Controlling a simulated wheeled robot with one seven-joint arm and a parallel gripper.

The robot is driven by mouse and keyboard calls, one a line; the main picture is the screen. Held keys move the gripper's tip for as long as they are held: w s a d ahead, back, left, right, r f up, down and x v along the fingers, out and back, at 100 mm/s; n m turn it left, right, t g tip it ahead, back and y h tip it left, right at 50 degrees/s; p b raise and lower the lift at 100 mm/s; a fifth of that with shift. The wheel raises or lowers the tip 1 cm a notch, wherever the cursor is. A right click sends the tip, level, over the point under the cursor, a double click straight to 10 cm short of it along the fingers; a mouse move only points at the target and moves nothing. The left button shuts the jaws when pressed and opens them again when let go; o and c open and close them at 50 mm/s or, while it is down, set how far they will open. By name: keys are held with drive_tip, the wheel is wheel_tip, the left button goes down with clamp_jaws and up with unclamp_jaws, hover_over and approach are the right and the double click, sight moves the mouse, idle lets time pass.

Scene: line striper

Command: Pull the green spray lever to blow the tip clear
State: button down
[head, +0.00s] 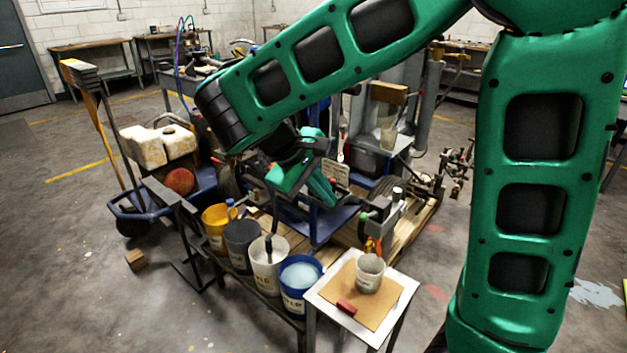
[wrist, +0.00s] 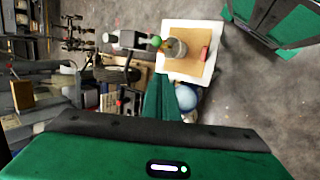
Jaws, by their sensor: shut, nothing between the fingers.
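A small round green knob (wrist: 155,41), which looks like the end of the spray lever, shows in the wrist view. It sits at the right end of a grey block (wrist: 126,40), just left of a grey cup (wrist: 175,49).
A white table (head: 398,313) carries a brown board, the cup and a red block (head: 346,307). Several paint buckets, including a blue one (head: 300,273) and a yellow one (head: 217,226), stand in a row left of it. The striper's cart and frame crowd the space under my arm.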

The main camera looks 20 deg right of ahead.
drive_tip(key=shift+v, duration=2.7)
drive_tip(key=shift+w+d+r, duration=0.1)
drive_tip(key=shift+d+r, duration=0.05)
drive_tip(key=s+d+m, duration=0.1)
drive_tip(key=d, duration=0.2)
drive_tip(key=s+d+m, duration=0.1)
drive_tip(key=d, duration=0.3)
drive_tip(key=s+d+f+m+g+y, duration=0.1)
drive_tip(key=d, duration=0.2)
drive_tip(key=shift+s+d, duration=0.3)
drive_tip(key=shift+d, duration=0.05)
drive_tip(key=s+d+f+m+y, duration=0.3)
drive_tip(key=s+f+m, duration=0.1)
drive_tip(key=s, duration=0.5)
drive_tip(key=s+d+f+m+y, duration=0.2)
drive_tip(key=s+d+f+m, duration=0.1)
drive_tip(key=s, duration=0.6)
drive_tip(key=shift+s+d+f+m+y, duration=0.4)
drive_tip(key=shift+d+m, duration=0.3)
drive_tip(key=shift+d, duration=0.05)
